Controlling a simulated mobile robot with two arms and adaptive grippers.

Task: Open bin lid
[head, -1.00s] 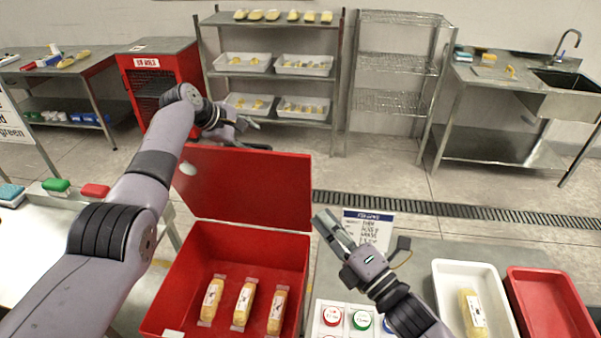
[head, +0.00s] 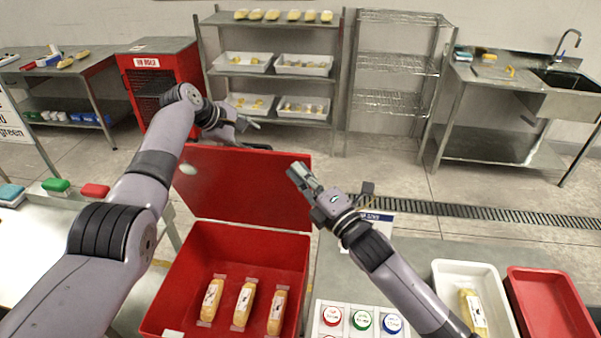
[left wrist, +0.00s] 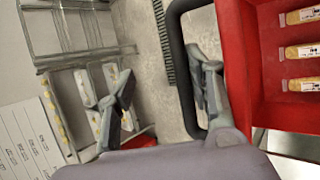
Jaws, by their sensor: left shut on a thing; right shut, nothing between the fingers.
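The red bin (head: 185,290) stands at the front centre with its red lid (head: 250,185) raised, leaning back. Several yellow packs with white labels, such as one middle pack (head: 244,304), lie inside. My left gripper (head: 245,128) is behind the lid's upper edge, partly hidden by it and my arm. In the left wrist view its fingers (left wrist: 160,98) are beside the dark looped handle (left wrist: 181,62); it is shut on this handle, though the contact is hard to see. My right gripper (head: 298,173) is shut and empty, overlapping the lid's right upper corner in the head view.
A button panel (head: 362,318) stands right of the bin, with a white tray (head: 445,275) and a red tray (head: 550,300) further right. A sign (head: 385,232) is partly behind my right arm. Shelves and a sink stand along the wall beyond open floor.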

